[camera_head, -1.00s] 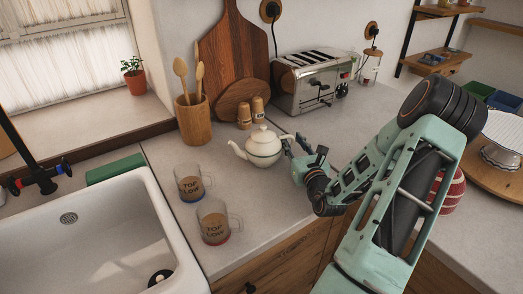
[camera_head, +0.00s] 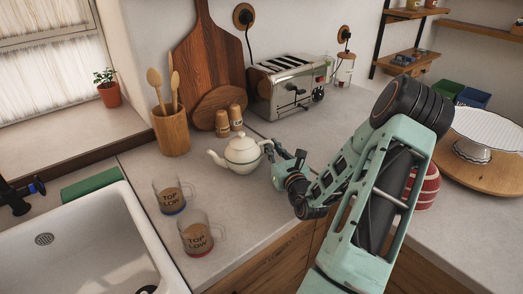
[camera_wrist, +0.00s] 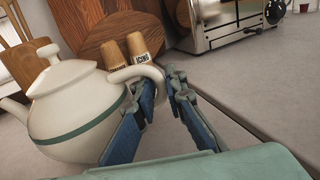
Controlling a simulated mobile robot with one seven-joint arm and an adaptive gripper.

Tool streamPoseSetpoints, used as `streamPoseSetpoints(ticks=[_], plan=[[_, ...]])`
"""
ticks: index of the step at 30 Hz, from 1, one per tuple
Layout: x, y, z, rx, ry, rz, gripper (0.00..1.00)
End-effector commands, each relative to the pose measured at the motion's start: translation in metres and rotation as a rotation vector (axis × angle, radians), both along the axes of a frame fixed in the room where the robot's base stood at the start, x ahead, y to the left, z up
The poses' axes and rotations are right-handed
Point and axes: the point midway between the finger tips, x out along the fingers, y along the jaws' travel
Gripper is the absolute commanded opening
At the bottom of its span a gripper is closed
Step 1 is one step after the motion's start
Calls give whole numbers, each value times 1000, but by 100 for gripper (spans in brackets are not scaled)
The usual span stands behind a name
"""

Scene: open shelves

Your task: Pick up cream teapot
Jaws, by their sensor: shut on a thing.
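The cream teapot (camera_head: 242,156) has a dark green band and a lid, with its spout to the left and its handle to the right. It is upright on or just above the grey counter; I cannot tell which. My gripper (camera_head: 275,158) is at the handle side. In the wrist view the teapot (camera_wrist: 78,108) fills the left, and the blue-padded fingers of my gripper (camera_wrist: 165,88) are shut on its handle (camera_wrist: 140,72). The fingers hide part of the handle.
Two glass mugs (camera_head: 172,194) stand in front left, near the white sink (camera_head: 120,262).

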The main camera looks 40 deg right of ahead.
Motion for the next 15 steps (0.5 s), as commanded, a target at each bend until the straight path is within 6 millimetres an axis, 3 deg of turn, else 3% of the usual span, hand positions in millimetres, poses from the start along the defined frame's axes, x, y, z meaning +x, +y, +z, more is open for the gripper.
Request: streamPoseSetpoints(ticks=[11, 15], plan=[[1, 0, 33, -5, -8, 2, 0], [-16, 4, 54, -5, -7, -1, 0]])
